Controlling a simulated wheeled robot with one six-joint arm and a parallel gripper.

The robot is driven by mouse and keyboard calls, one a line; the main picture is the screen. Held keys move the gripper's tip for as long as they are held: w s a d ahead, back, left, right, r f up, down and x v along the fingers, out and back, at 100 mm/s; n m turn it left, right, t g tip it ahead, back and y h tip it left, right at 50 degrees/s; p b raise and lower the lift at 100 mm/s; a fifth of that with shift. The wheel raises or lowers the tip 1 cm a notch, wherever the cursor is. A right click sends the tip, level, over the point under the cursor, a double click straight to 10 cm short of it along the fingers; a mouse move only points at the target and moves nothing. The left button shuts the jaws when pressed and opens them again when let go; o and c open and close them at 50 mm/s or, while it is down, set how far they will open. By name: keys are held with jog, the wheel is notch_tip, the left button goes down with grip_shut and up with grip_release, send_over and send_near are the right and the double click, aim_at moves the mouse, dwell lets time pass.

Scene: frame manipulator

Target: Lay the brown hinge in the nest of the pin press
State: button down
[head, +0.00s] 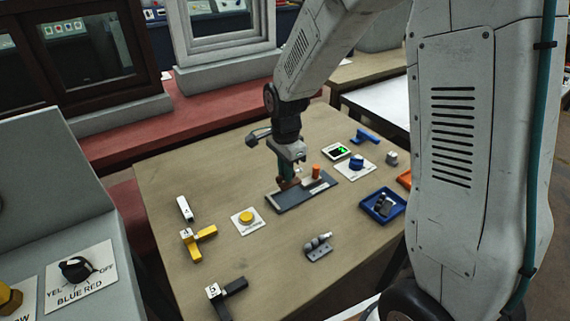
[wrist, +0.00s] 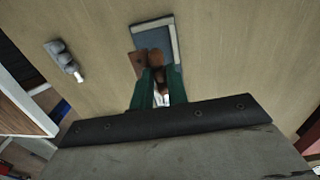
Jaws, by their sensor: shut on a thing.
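The brown hinge (head: 288,184) is between the green fingers of my gripper (head: 286,172), over the left part of the pin press. In the wrist view, my gripper (wrist: 159,82) is shut on the hinge (wrist: 137,63), and one brown leaf sticks out to the left of the fingers. The pin press has a flat dark grey base (head: 292,201) with an orange post (head: 316,171) on it. In the wrist view its blue-grey plate (wrist: 152,38) has a pale edge strip, and the hinge overlaps its near end. I cannot tell whether the hinge touches the plate.
A yellow button (head: 246,217) is left of the press, and a grey hinge-like part (head: 319,248) lies in front. A yellow hinge (head: 198,241) and a black one (head: 232,288) lie left. A blue tray (head: 383,206) and blue knob (head: 357,160) are right.

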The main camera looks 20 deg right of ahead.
jog(key=shift+f, duration=2.7)
jog(key=c, duration=1.3)
grip_release()
